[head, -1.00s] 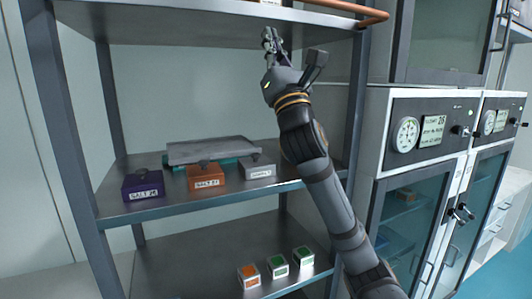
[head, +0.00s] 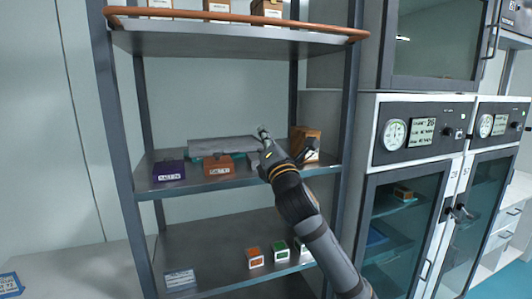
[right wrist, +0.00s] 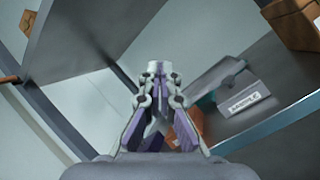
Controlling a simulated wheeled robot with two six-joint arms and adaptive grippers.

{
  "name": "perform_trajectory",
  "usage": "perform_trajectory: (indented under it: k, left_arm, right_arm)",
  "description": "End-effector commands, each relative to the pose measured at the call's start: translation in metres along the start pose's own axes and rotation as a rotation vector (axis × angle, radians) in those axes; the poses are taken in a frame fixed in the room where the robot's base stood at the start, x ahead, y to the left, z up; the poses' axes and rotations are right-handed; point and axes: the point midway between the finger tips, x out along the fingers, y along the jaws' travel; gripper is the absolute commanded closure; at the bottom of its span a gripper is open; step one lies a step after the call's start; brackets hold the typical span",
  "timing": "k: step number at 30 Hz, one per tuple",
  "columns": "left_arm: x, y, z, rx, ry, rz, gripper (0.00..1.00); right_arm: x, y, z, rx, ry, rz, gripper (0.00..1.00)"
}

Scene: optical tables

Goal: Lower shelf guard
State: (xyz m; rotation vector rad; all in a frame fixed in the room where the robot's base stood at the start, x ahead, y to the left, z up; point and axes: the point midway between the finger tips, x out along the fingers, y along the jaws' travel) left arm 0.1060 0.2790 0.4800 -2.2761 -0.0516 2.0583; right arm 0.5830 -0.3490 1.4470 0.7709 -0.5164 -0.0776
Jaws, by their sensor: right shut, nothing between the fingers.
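The shelf guard looks to be the copper-coloured rail (head: 235,19) along the front of the top shelf (head: 220,43), with its ends bending back at both sides. It sits slightly above the shelf's front edge, in front of the boxes there. My right gripper (head: 264,132) is shut and empty, below the rail, at about the level of the middle shelf's contents. In the right wrist view its fingers (right wrist: 158,72) are together with nothing between them. My left gripper is not in view.
The middle shelf (head: 235,183) holds a purple box (head: 169,173), an orange box (head: 218,168), a grey slab (head: 222,146) and a brown box (head: 308,140). Small boxes (head: 255,257) stand on the lower shelf. Glass-door cabinets (head: 405,225) stand to the right.

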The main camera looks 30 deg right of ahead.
Motion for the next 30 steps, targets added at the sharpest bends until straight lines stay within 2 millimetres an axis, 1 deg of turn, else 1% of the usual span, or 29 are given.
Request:
perform_trajectory:
  k: [1,3,9,14,28,30]
  left_arm:
    - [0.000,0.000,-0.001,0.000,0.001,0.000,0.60]
    - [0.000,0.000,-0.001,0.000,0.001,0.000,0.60]
    - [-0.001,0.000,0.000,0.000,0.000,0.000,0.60]
    - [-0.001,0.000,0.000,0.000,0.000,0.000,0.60]
    - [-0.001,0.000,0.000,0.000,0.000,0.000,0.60]
    - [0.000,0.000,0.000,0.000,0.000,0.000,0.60]
  right_arm:
    - [-0.001,-0.007,-0.007,0.022,0.014,-0.016,1.00]
    - [-0.002,-0.015,-0.015,0.051,0.029,-0.035,1.00]
    - [-0.004,-0.029,-0.029,0.104,0.054,-0.073,1.00]
    - [-0.004,-0.032,-0.032,0.116,0.059,-0.080,1.00]
    - [-0.005,-0.032,-0.032,0.116,0.060,-0.080,1.00]
    - [-0.008,-0.038,-0.039,0.140,0.072,-0.098,1.00]
